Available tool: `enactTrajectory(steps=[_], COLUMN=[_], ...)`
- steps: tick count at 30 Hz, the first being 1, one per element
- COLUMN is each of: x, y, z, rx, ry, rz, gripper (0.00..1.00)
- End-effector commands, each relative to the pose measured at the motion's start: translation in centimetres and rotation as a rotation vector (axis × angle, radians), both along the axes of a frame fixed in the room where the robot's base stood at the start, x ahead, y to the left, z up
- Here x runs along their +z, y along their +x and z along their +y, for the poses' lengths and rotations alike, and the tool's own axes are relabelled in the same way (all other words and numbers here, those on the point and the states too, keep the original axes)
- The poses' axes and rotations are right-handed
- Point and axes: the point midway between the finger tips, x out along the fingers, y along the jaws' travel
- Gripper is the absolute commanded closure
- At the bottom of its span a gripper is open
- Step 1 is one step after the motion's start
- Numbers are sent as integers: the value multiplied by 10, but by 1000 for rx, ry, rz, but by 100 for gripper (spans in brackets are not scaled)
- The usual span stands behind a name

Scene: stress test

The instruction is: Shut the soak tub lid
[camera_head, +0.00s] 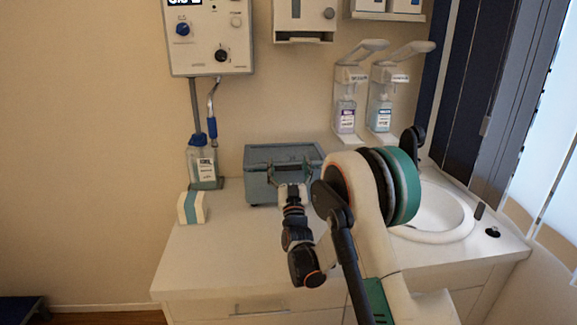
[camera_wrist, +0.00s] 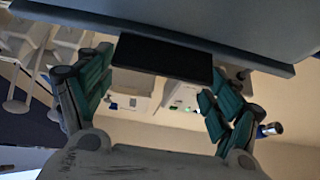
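The soak tub (camera_head: 259,189) is a grey-blue box on the white counter in the head view. Its lid (camera_head: 284,153) lies across the top and looks down or nearly down; I cannot tell whether a gap remains. My gripper (camera_head: 290,167) is at the tub's front, near the lid's front edge, with its fingers spread. In the wrist view, my gripper (camera_wrist: 160,75) has its green-padded fingers wide apart. A dark block (camera_wrist: 163,58) shows between them, beside a large grey-blue surface of the tub or lid (camera_wrist: 230,30). Contact with it is unclear.
A bottle (camera_head: 202,165) and a white-teal box (camera_head: 191,207) stand left of the tub on the counter (camera_head: 215,255). A round sink (camera_head: 440,215) lies to the right. Two dispensers (camera_head: 347,100) (camera_head: 382,100) and a control box (camera_head: 210,35) hang on the wall.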

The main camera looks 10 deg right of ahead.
Motion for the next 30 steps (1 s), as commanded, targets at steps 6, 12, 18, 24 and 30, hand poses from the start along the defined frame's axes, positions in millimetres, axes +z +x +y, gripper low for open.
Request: enactTrajectory(steps=[6, 12, 18, 24, 30], x=[0, 0, -7, -6, -6], y=[0, 0, -16, -57, -98], z=[0, 0, 1, 1, 0], rx=[0, 0, 1, 1, 1], ry=[0, 0, 1, -1, 1], rz=[0, 0, 0, 0, 0], gripper=[5, 5, 5, 5, 5])
